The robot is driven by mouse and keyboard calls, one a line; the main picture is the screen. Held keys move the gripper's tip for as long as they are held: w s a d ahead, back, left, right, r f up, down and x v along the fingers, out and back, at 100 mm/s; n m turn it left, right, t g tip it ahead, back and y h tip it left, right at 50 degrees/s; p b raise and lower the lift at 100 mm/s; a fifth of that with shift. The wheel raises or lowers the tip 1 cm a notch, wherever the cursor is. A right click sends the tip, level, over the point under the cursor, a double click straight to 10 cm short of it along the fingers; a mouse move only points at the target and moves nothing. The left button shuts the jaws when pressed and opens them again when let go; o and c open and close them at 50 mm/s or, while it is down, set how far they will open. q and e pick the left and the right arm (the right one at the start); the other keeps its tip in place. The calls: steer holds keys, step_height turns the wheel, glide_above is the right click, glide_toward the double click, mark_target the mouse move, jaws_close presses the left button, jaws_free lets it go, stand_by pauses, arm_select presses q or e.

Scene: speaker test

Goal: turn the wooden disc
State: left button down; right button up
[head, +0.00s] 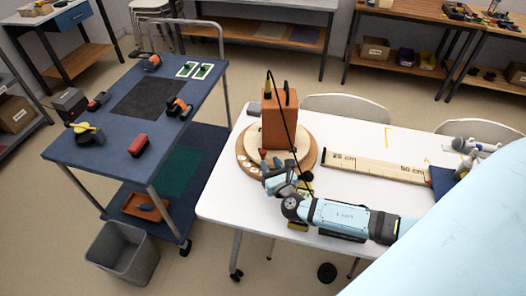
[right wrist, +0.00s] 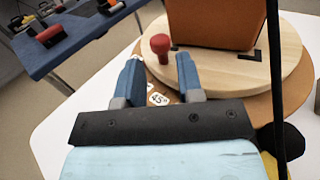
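The wooden disc (head: 252,141) is a pale round plate on a wider brown base on the white table; it also shows in the right wrist view (right wrist: 220,66). An orange-brown speaker box (head: 279,122) stands upright on it. A red knob (right wrist: 160,45) rises from the disc's near edge, in front of the box. My right gripper (right wrist: 158,60) is open, its two blue fingers spread at the disc's edge. The knob appears just beyond and between the fingertips, not gripped. In the head view the right gripper (head: 268,172) partly hides the disc's near edge. My left gripper is not in view.
A wooden ruler board (head: 375,166) lies right of the disc. A black cable (head: 288,130) runs over the box. A blue cart (head: 140,95) with tools stands to the left, with a grey bin (head: 124,252) below. Bare tabletop (head: 225,195) lies left of my gripper.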

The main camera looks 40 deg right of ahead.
mark_target(264, 154)
steer(key=x, duration=0.6)
steer(key=shift+w, duration=0.15)
steer(key=shift+c, duration=0.4)
jaws_close()
steer(key=shift+a, duration=0.1)
